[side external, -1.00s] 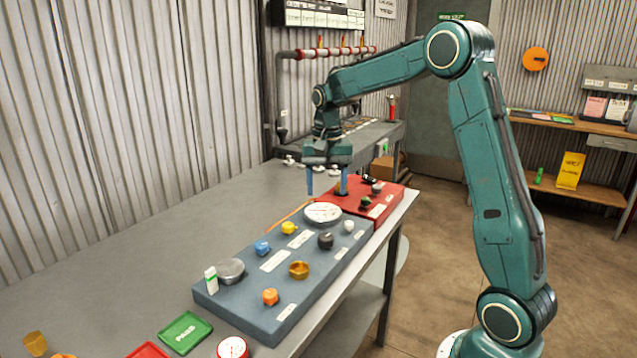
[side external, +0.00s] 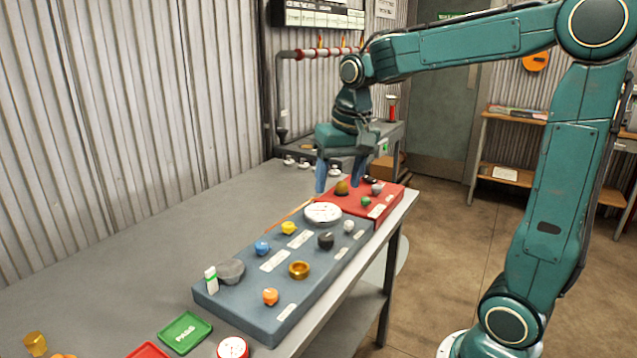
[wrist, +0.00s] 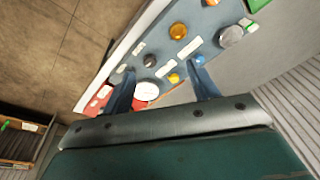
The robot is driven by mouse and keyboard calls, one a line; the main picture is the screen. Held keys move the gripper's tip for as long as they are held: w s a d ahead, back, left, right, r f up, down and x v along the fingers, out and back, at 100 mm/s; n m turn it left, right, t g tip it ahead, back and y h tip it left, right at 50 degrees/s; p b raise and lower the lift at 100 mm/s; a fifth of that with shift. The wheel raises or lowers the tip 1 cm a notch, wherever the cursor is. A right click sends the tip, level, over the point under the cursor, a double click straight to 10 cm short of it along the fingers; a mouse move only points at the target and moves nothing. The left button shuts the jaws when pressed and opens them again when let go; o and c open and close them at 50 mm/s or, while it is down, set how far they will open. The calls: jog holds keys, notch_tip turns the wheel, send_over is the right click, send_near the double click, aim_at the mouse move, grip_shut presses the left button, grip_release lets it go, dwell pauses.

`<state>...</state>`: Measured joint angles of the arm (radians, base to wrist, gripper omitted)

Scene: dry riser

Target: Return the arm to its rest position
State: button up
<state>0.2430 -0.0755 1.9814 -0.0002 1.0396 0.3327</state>
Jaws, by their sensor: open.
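My gripper (side external: 338,188) is open and empty, with its two blue fingers pointing down above the far part of the bench. In the side view its fingertips appear near the red block (side external: 385,204) and the white round gauge (side external: 323,212). In the wrist view my gripper (wrist: 160,92) has its fingers spread wide, with the gauge (wrist: 147,91) seen between them. My teal arm reaches in from the right. The blue-grey panel (side external: 240,303) carries several coloured knobs and lies below and nearer than the gripper.
The grey bench (side external: 110,285) runs along a corrugated wall. A green PASS tray (side external: 185,332), a red tray (side external: 149,351) and a small gauge (side external: 233,347) lie at its near end. A red-banded pipe (side external: 325,52) stands at the back. Bare floor lies to the right.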

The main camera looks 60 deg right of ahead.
jog(key=s+a+n+t, duration=0.1)
jog(key=s+a+n, duration=0.2)
jog(key=s, duration=0.4)
jog(key=s+a+f+n+t, duration=0.1)
jog(key=s+a+n+t, duration=0.1)
jog(key=s+a, duration=0.3)
jog(key=s+n, duration=0.1)
jog(key=s, duration=0.2)
jog(key=shift+s+a+n+y, duration=0.15)
jog(key=shift+s+n+y, duration=0.15)
jog(key=w+d+r+m+g, duration=0.2)
jog(key=w+d, duration=0.4)
jog(key=w, duration=0.6)
jog(key=w+d+f+m+g, duration=0.1)
jog(key=w+d+f+g, duration=0.2)
jog(key=w+d+f, duration=0.5)
jog(key=w+d, duration=0.4)
jog(key=shift+f+m, duration=0.2)
jog(key=shift+m, duration=0.2)
